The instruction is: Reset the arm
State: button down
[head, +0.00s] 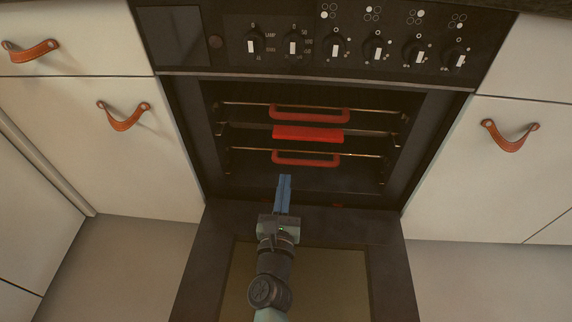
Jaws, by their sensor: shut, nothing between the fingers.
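My gripper (284,179) has blue fingers, shut with nothing between them. It is in the middle of the head view, over the inner edge of the lowered oven door (392,270), pointing at the open oven. My arm reaches in from the bottom of the view, above the door. The gripper appears apart from the oven racks (365,156) and their red handles (305,160).
The oven cavity is open, with a red bar (308,133) between the racks. A control panel (340,45) with several knobs is above. White cabinets with leather pulls (123,117) stand on both sides. The floor (130,260) beside the door is clear.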

notch_tip(320, 180, up, 40)
jog(key=a+n+t+y+p, duration=0.3)
jog(key=n+t+y+p, duration=0.2)
jog(key=n, duration=1.6)
jog(key=s+d+r+n+t+h+p, duration=0.1)
jog(key=s+d+r+n+h+p, duration=0.1)
jog(key=s+r+n, duration=0.5)
jog(key=s+d+r+n+t+h+p, duration=0.1)
jog(key=s+d+r+n+t+p, duration=0.15)
jog(key=r, duration=0.95)
jog(key=s+d+r+n+t+h+p, duration=0.1)
jog(key=s+d+r+n+h, duration=0.15)
jog(key=s+r+n, duration=0.5)
notch_tip(320, 180, up, 37)
jog(key=w+m+p, duration=0.1)
jog(key=p, duration=3.4)
jog(key=shift+w+f+m+y, duration=0.2)
jog(key=shift+w+m+y, duration=0.1)
jog(key=shift+m+y, duration=0.15)
jog(key=shift+a, duration=0.1)
